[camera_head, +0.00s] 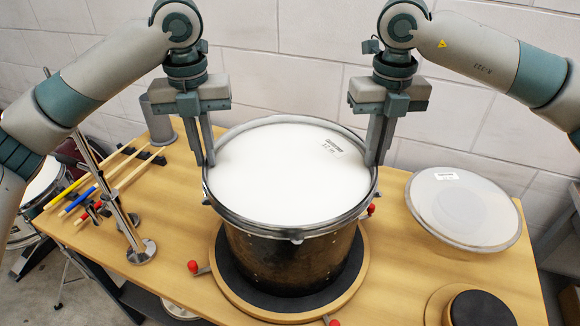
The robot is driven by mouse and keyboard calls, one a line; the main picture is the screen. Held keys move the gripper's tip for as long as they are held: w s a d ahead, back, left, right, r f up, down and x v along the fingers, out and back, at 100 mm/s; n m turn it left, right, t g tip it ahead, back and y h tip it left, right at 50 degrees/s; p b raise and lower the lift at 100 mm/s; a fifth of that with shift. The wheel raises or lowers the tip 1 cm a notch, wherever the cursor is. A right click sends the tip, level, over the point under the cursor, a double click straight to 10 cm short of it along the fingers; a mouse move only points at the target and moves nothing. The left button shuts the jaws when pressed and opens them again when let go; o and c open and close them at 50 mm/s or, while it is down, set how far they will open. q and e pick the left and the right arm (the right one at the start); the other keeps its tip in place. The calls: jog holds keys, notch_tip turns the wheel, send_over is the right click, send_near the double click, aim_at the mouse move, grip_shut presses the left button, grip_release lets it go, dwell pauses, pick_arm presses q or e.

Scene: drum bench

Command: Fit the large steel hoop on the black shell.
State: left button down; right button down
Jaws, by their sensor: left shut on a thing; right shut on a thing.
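The large steel hoop (291,233) is a shiny ring around the white drum head (280,175), at the top of the black shell (290,262). I cannot tell whether the hoop is fully seated or a little above the shell's edge. The shell stands upright on a round wooden base with a black top (240,287). My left gripper (208,163) is shut on the hoop's left side. My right gripper (375,162) is shut on its right side. The fingertips partly hide the rim at both places.
Another round drum head (463,208) lies on the wooden bench (405,270) at the right. A black pad (480,309) is at the front right. Sticks (95,185), a metal stand (140,251) and a grey cup (158,122) are at the left. Red-tipped clamps (193,266) surround the base.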

pick_arm(q)
jog(key=shift+a+f, duration=0.1)
jog(key=shift+a, duration=0.15)
pick_arm(e)
jog(key=shift+d, duration=0.2)
pick_arm(q)
jog(key=c, duration=1.9)
grip_release()
jog(key=shift+d, duration=0.1)
pick_arm(e)
jog(key=c, duration=1.9)
grip_release()
jog(key=shift+f, duration=0.1)
pick_arm(q)
jog(key=shift+d, duration=0.1)
pick_arm(e)
jog(key=shift+a, duration=0.1)
pick_arm(q)
notch_tip(320, 180, up, 2)
jog(key=shift+w, duration=0.15)
pick_arm(e)
jog(key=shift+w+a, duration=0.15)
jog(key=shift+a, duration=0.05)
pick_arm(q)
jog(key=shift+r, duration=3.05)
